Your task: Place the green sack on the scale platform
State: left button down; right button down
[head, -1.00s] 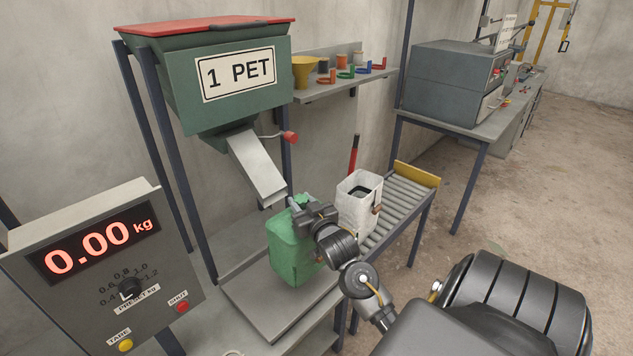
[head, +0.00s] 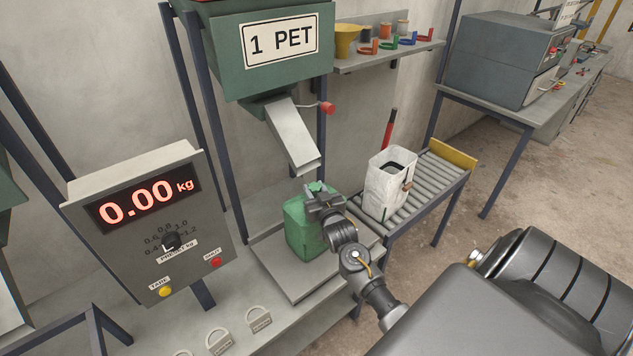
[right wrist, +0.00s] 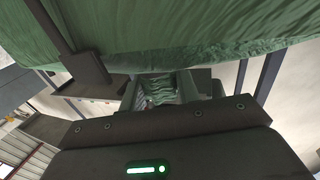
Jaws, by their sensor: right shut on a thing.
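The green sack (head: 303,235) is upright over the grey scale platform (head: 292,284), below the chute. My right gripper (head: 320,203) is shut on the top of the sack. The right wrist view shows the green cloth (right wrist: 200,35) close up across its top, beside a dark finger. I cannot tell if the sack's base touches the platform. The scale display (head: 143,203) reads 0.00 kg. My left gripper is not in view.
The metal chute (head: 292,137) of the "1 PET" hopper (head: 270,60) ends just above the sack. A white sack (head: 385,185) stands on the roller conveyor (head: 432,178) to the right. Several weights (head: 219,340) stand at the front.

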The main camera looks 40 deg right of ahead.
jog(key=shift+f, duration=0.1)
dwell(0.3)
jog(key=c, duration=1)
grip_release()
jog(key=shift+s+f, duration=0.1)
jog(key=shift+f, duration=0.1)
jog(key=shift+r, duration=0.1)
jog(key=b+v, duration=0.2)
jog(key=v, duration=1)
jog(key=shift+a, duration=0.1)
